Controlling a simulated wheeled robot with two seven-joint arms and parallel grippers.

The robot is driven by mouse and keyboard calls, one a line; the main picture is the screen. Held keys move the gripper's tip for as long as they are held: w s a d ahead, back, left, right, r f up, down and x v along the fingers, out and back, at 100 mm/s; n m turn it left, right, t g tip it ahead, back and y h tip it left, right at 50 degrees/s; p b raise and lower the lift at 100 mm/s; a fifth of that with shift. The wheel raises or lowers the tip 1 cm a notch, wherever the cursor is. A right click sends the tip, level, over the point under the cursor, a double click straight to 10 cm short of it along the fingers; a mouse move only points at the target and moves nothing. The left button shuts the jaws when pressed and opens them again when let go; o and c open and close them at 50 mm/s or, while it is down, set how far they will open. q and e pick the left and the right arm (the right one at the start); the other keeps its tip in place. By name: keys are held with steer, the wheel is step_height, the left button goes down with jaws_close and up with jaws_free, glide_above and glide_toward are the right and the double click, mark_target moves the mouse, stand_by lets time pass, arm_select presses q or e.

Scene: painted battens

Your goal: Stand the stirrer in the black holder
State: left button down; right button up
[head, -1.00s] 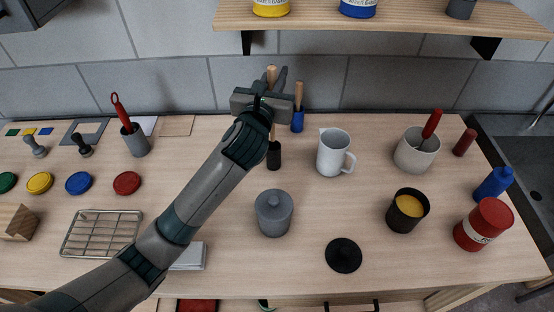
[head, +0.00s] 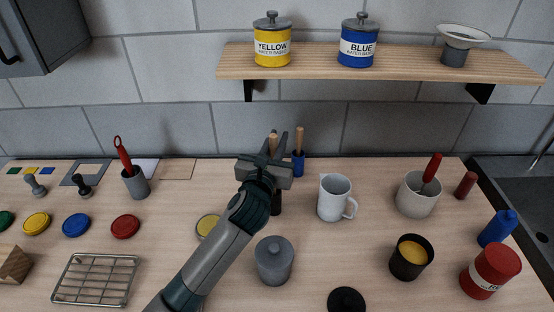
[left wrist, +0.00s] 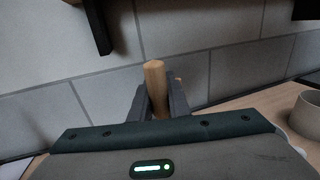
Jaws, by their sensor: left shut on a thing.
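The stirrer is a wooden stick (head: 273,142) standing about upright in my left gripper (head: 272,151), which is shut on it. In the left wrist view its rounded wooden end (left wrist: 155,78) shows between the two fingers (left wrist: 157,100). The black holder (head: 276,205) stands on the worktop directly below the gripper, partly covered by it. The stirrer's lower part is hidden behind the gripper, so I cannot tell how deep it sits in the holder. My right gripper is not in view.
A blue holder (head: 298,168) with another wooden stick (head: 299,138) stands close behind on the right. A white jug (head: 333,199) is to the right, a grey lidded pot (head: 274,262) in front. A shelf (head: 400,63) with paint tins is above.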

arm_select(q)
steer(key=shift+f, duration=0.85)
steer(key=shift+f+p, duration=0.35)
steer(key=shift+f, duration=1.55)
steer(key=c, duration=1.7)
jaws_free()
steer(key=shift+s, duration=0.1)
